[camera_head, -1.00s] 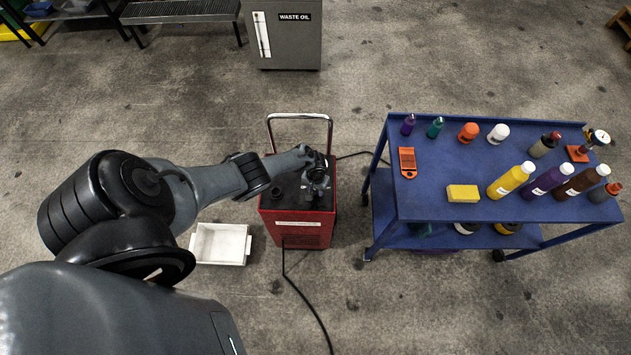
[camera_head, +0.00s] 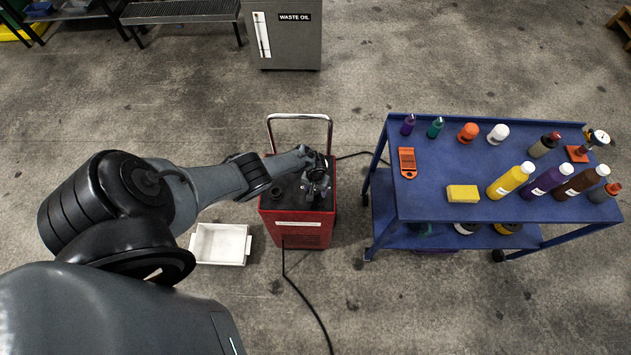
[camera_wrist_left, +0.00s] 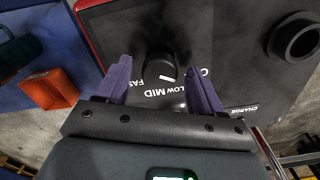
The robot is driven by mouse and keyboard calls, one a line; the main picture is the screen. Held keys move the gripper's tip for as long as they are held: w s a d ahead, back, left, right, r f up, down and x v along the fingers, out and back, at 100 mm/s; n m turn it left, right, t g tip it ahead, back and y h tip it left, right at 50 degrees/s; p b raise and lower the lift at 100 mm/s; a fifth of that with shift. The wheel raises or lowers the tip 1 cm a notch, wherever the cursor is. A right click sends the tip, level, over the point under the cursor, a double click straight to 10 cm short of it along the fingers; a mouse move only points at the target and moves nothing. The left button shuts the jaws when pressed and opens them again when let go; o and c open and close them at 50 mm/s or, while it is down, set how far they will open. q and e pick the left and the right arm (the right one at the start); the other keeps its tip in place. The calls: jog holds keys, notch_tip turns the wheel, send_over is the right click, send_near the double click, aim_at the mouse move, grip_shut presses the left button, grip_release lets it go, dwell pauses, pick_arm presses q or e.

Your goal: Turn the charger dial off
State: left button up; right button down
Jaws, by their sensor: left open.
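The red charger (camera_head: 297,232) with a dark top stands on the floor in the middle of the head view. My left gripper (camera_head: 317,190) is over its top, pointing down. In the left wrist view the black charger dial (camera_wrist_left: 160,68) shows between the two purple fingers of my left gripper (camera_wrist_left: 158,70). The fingers are apart, one on each side of the dial; I cannot tell whether they touch it. Labels with LOW, MID and FAST show below the dial. A white mark shows on the dial's lower edge. My right gripper is not in view.
A round dark socket (camera_wrist_left: 294,40) stands on the charger top near the CHARGE label. A chrome handle (camera_head: 300,117) rises behind the charger. A blue cart (camera_head: 430,195) with bottles is to the right, and a white tray (camera_head: 247,257) lies left of the charger.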

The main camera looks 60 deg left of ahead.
pick_arm(q)
jog(key=shift+r, duration=0.1)
notch_tip(320, 180, up, 11)
jog(key=p, duration=0.7)
jog(key=shift+f, duration=0.2)
jog(key=shift+s, duration=0.1)
